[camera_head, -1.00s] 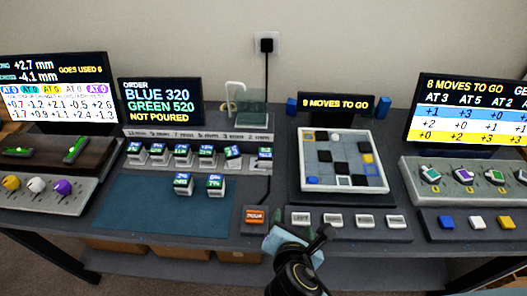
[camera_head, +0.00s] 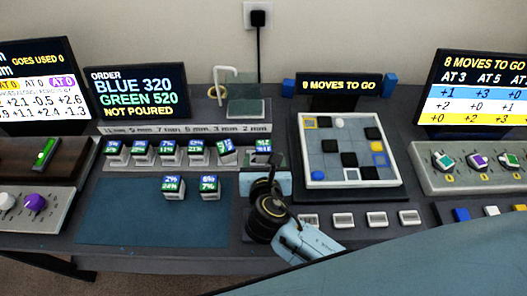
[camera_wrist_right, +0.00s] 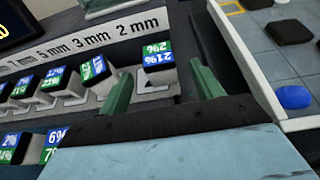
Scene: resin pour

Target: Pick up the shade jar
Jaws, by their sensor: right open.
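Several small jars with blue and green percent labels stand in a row along the thickness strip. The pictures do not say which one is the shade jar. The rightmost jar (camera_head: 260,149) stands by the 2 mm mark. It also shows in the right wrist view (camera_wrist_right: 158,62), just beyond and between my fingertips. Its neighbour (camera_head: 227,152) looks tilted. Two more jars, a left one (camera_head: 174,187) and a right one (camera_head: 208,187), stand on the blue mat. My right gripper (camera_wrist_right: 162,76) is open and empty, pointing at the rightmost jar. My left gripper is not in view.
A grid board (camera_head: 345,150) in a raised white frame stands close on the right. A glass-like stand (camera_head: 245,100) rises behind the strip. White buttons (camera_head: 343,219) line the bench's front. The blue mat (camera_head: 130,215) is mostly bare.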

